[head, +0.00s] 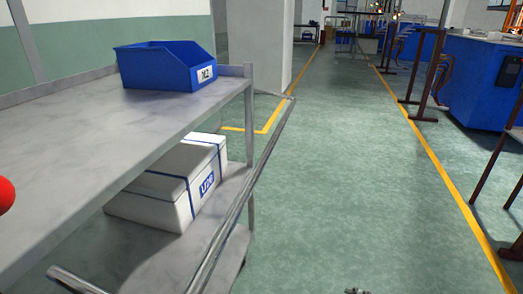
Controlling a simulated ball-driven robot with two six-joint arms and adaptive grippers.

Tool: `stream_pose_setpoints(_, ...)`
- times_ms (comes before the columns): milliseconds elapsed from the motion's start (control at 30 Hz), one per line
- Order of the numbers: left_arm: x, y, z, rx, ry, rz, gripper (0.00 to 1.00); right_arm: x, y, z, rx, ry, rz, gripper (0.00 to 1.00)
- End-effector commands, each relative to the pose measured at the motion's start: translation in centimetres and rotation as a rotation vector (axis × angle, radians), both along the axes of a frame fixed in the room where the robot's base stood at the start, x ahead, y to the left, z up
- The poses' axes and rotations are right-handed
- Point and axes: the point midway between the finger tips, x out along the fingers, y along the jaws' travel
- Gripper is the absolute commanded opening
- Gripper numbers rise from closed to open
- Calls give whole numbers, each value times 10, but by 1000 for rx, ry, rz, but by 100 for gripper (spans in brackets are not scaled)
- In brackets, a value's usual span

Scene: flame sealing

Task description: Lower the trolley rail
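The trolley (105,113) is a grey metal frame with an upper and a lower shelf, on the left of the head view. Its rail (243,189) is a shiny metal tube running along the trolley's right side. The rail stands out from the side, joined by a short arm near the far corner post (249,120). Another short tube (75,280) shows at the near end; their junction is cut off by the bottom edge. A small dark tip at the bottom edge may be my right gripper (356,291); its fingers are mostly out of frame. My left gripper is not in view.
A white box (155,205) with blue straps lies on the lower shelf. A red ball (5,195) shows at the left edge. Green floor (345,190) right of the rail is clear; brown posts (430,75) stand farther right.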

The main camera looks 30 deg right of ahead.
Motion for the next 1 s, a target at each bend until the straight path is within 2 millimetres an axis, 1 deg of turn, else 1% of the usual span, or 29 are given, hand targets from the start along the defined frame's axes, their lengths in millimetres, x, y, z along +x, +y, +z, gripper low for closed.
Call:
stream_pose_setpoints(33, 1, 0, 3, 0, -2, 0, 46, 36, -14, 52, -86, -135, 115, 38)
stream_pose_setpoints(67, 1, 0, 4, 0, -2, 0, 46, 56, -17, 85, -138, -219, 188, 38)
stream_pose_setpoints(100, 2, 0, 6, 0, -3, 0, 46, 78, -17, 129, -207, -329, 289, 38)
stream_pose_setpoints(133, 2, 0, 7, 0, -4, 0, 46, 92, -15, 162, -256, -407, 364, 38)
stream_pose_setpoints(167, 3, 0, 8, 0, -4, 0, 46, 102, -10, 194, -303, -483, 441, 38)
stream_pose_setpoints(200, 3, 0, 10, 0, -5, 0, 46, 112, -1, 235, -359, -576, 540, 38)
stream_pose_setpoints(233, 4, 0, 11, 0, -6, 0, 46, 117, 7, 263, -396, -641, 612, 38)
stream_pose_setpoints(300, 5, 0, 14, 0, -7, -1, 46, 120, 26, 316, -461, -757, 761, 38)
stream_pose_setpoints(333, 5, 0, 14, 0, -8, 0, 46, 119, 32, 331, -475, -785, 808, 38)
stream_pose_setpoints(400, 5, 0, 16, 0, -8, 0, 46, 119, 38, 351, -501, -811, 879, 38)
stream_pose_setpoints(467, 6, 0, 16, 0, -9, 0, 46, 119, 38, 358, -516, -811, 910, 38)
stream_pose_setpoints(567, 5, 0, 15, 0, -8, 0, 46, 121, 35, 358, -527, -799, 927, 38)
stream_pose_setpoints(667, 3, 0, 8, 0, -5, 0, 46, 128, 42, 355, -525, -799, 927, 38)
stream_pose_setpoints(867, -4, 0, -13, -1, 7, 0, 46, 160, 68, 352, -526, -800, 922, 38)
stream_pose_setpoints(1000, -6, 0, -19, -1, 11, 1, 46, 178, 83, 353, -525, -799, 921, 38)
